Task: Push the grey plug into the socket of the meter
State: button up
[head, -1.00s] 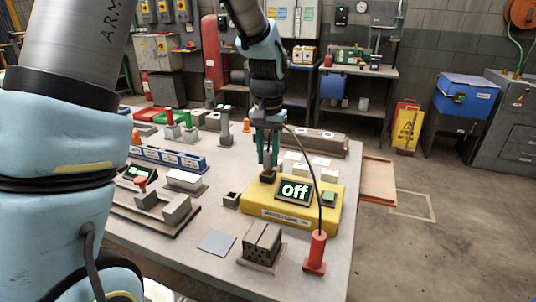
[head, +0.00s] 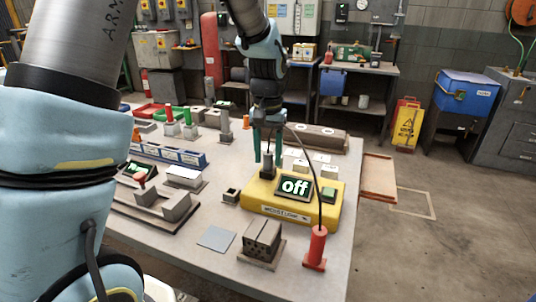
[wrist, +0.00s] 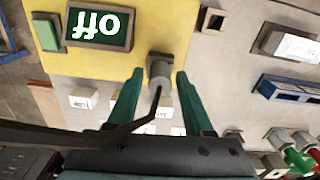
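The yellow meter (head: 280,208) sits on the table, and its screen (head: 295,188) reads "off". The grey plug (head: 267,166) stands upright at the meter's socket, at the back left of its top. In the wrist view the plug (wrist: 160,72) sits over the dark square socket (wrist: 157,57); I cannot tell how deep it is. My gripper (head: 268,162) is open, with one green finger on each side of the plug and a gap to each. In the wrist view my gripper (wrist: 160,80) also shows clear of the plug.
A black cable runs from the plug to a red post (head: 317,246) at the table's front right. A green button (head: 328,194) is on the meter. A perforated brown block (head: 263,240) and a grey plate (head: 216,238) lie in front. White blocks stand behind the meter.

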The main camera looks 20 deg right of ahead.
jog(key=shift+o, duration=1)
jog(key=shift+r, duration=0.1)
notch_tip(320, 180, up, 11)
jog(key=b, duration=0.1)
jog(key=shift+f+b, duration=0.2)
jog(key=shift+b, duration=0.2)
